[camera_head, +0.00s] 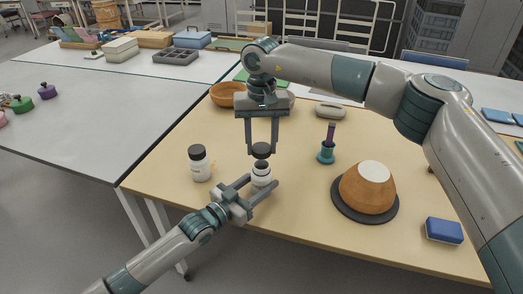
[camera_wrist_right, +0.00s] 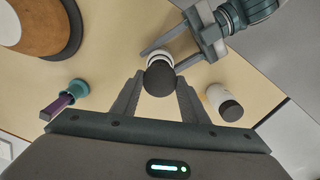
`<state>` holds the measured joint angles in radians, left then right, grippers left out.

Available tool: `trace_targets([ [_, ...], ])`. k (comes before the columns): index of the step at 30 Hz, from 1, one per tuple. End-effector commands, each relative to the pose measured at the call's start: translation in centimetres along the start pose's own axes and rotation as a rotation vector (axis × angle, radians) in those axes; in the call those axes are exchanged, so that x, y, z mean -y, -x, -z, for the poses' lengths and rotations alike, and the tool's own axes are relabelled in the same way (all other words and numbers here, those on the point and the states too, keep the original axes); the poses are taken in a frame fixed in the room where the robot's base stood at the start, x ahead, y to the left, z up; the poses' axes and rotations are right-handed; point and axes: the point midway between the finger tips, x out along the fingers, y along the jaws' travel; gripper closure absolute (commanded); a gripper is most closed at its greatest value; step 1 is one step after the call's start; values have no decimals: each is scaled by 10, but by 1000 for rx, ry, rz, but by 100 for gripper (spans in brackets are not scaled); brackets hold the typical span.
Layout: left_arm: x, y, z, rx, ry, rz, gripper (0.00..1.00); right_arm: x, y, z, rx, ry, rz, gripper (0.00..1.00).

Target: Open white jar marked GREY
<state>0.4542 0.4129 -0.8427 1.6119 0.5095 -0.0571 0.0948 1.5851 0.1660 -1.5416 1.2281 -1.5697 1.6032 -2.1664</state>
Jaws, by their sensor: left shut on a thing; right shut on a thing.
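A small white jar (camera_head: 261,178) stands near the front edge of the tan table, with a dark band at its top. My left gripper (camera_head: 262,186) is shut around its body from the lower left. A dark round lid (camera_head: 261,149) is between the fingers of my right gripper (camera_head: 262,152), which points down from above. The lid appears raised just above the jar's mouth. In the right wrist view the lid (camera_wrist_right: 160,79) covers most of the jar (camera_wrist_right: 160,57). No marking on this jar is readable.
A second white jar with a black lid (camera_head: 199,164) stands to the left. To the right are a teal holder with a purple tool (camera_head: 327,150), an orange-brown bowl-like piece (camera_head: 367,188) on a dark disc and a blue block (camera_head: 443,231). A wooden bowl (camera_head: 228,95) lies behind.

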Motion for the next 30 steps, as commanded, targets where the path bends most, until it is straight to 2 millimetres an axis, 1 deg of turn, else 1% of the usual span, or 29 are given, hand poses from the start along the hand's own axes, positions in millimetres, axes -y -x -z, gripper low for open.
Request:
trace_targets([
  [3, 0, 0, 0, 0, 0, 0, 100, 0, 7, 0, 1, 0, -1, 87],
  [11, 0, 0, 0, 0, 0, 0, 100, 0, 8, 0, 2, 0, 0, 87],
  [12, 0, 0, 0, 0, 0, 0, 43, 0, 8, 0, 2, 0, -1, 87],
  [13, 0, 0, 0, 0, 0, 0, 36, 0, 8, 0, 1, 0, -1, 87],
  [14, 0, 0, 0, 0, 0, 0, 31, 0, 8, 0, 1, 0, 0, 87],
  [25, 0, 2, 0, 0, 0, 0, 31, 0, 8, 0, 1, 0, 0, 87],
  [30, 0, 13, -1, 1, 1, 0, 31, 0, 7, 0, 1, 0, 0, 87],
])
